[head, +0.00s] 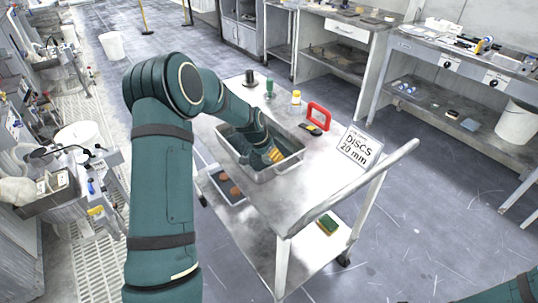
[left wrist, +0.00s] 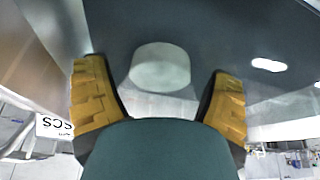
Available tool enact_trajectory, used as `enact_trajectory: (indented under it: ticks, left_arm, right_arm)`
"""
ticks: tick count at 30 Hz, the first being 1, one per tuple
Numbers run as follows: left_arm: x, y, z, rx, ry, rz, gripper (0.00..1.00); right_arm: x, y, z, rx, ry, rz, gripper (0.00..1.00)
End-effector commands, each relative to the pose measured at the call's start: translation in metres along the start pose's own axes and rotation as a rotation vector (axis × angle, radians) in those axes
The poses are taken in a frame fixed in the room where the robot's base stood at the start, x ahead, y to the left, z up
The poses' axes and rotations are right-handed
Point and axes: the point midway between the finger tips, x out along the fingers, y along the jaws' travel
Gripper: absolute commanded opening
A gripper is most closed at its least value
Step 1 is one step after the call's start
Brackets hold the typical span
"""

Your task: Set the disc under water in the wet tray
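The wet tray (head: 286,166) is a grey metal pan on the cart top. My left arm reaches down into it, and my left gripper (head: 274,156) is inside its walls. In the left wrist view my left gripper (left wrist: 163,100) is open, its two yellow fingers apart. A pale grey round disc (left wrist: 160,67) shows beyond the gap between the fingers, touching neither, against the dark tray interior. The disc is hidden in the head view. Whether water covers it I cannot tell. Only a bit of my right arm shows at the bottom right corner, its fingertips not clearly seen.
On the cart top (head: 300,190) are a white bottle (head: 295,101), a green-topped item (head: 270,89), a red frame (head: 318,116) and a sign (head: 358,147) reading "DISCS 20 mm". The cart handle (head: 395,160) is at the right. Open floor lies right of the cart.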

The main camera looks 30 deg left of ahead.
Motion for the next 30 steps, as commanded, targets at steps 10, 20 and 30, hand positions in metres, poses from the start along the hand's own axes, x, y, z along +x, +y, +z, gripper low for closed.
enact_trajectory:
  ticks: [10,20,30]
  left_arm:
    - [-0.003,0.000,-0.001,0.000,0.000,0.000,0.84]
    - [-0.056,-0.001,-0.003,0.000,0.003,-0.003,0.84]
    - [-0.113,-0.001,-0.002,0.000,0.001,-0.001,0.84]
  right_arm:
    - [-0.002,-0.001,0.000,0.000,0.000,0.000,0.00]
    - [-0.013,-0.005,0.001,0.001,-0.006,0.000,0.00]
    - [-0.022,-0.008,0.002,0.002,-0.011,-0.001,0.00]
